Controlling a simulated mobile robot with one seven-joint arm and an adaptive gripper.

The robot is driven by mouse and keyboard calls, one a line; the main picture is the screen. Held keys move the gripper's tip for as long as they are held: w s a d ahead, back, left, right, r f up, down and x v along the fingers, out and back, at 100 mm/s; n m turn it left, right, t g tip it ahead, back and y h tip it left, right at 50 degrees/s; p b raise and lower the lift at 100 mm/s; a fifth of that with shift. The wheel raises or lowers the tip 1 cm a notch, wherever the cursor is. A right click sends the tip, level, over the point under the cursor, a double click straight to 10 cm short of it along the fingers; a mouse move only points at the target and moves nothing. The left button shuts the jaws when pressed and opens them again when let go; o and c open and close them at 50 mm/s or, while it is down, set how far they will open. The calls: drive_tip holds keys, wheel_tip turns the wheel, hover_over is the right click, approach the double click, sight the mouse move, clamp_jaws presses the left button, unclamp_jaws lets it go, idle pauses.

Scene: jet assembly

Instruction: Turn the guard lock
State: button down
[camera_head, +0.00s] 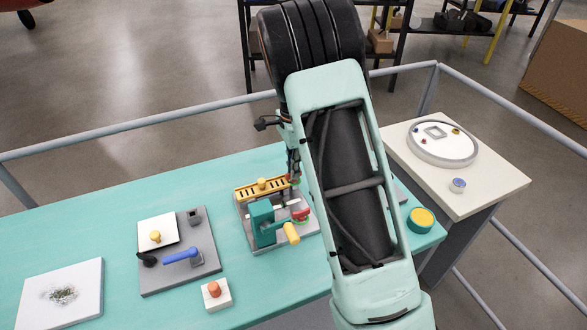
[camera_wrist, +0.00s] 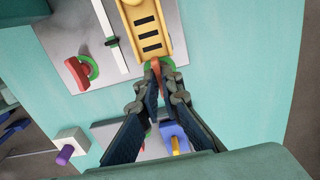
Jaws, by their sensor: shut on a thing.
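The guard is a yellow slotted bar (camera_wrist: 147,30) at the top of the wrist view. It also shows in the head view (camera_head: 250,192), along the back of a grey fixture plate (camera_head: 310,229). At the bar's end is a small red lock handle (camera_wrist: 155,66) on a green ring. My gripper (camera_wrist: 158,82) is shut on this red handle; the fingertips partly hide it. In the head view my gripper (camera_head: 293,172) reaches down at the bar's right end, partly hidden by my arm. A second red handle (camera_wrist: 75,76) with a green ring sits apart on the same plate.
A teal block (camera_head: 262,222) with a yellow handle (camera_head: 291,233) stands on the plate. To its left is a grey board (camera_head: 165,280) with a blue lever (camera_head: 180,255). An orange-topped button box (camera_head: 215,294) stands in front. A yellow round piece (camera_head: 422,218) lies right.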

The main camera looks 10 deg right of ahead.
drive_tip(key=shift+w+r, duration=0.15)
drive_tip(key=shift+r, duration=0.05)
drive_tip(key=c, duration=2.3)
unclamp_jaws()
drive_tip(key=shift+o, duration=0.9)
drive_tip(key=shift+f, duration=0.1)
wheel_tip(320, 180, up, 12)
